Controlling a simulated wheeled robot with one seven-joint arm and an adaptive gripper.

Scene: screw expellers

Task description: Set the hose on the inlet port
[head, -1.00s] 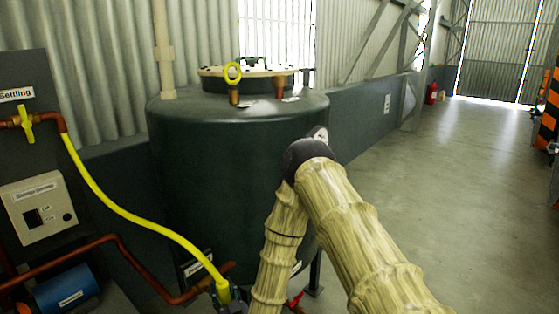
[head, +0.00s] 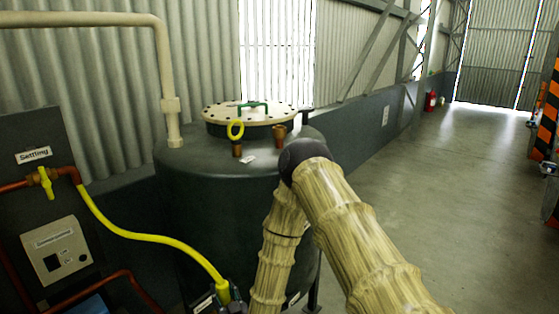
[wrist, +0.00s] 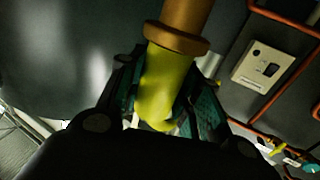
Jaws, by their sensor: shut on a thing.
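The yellow hose (head: 150,238) runs from the valve at the Settling label down to my gripper (head: 232,308), low in the head view and partly cut off by the frame. In the wrist view the fingers (wrist: 165,95) are closed around the yellow hose end (wrist: 165,75). A copper-brown pipe with a collar (wrist: 178,38) meets the yellow end there; I cannot tell whether the hose is seated on it. No readable label marks the inlet port.
A grey control box (head: 57,255) and copper pipes (head: 125,285) stand at left. A cream pipe (head: 170,100) enters the tank top beside the lid (head: 220,113). Open floor (head: 430,180) lies at right, with an orange-and-black striped structure (head: 548,120) at the edge.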

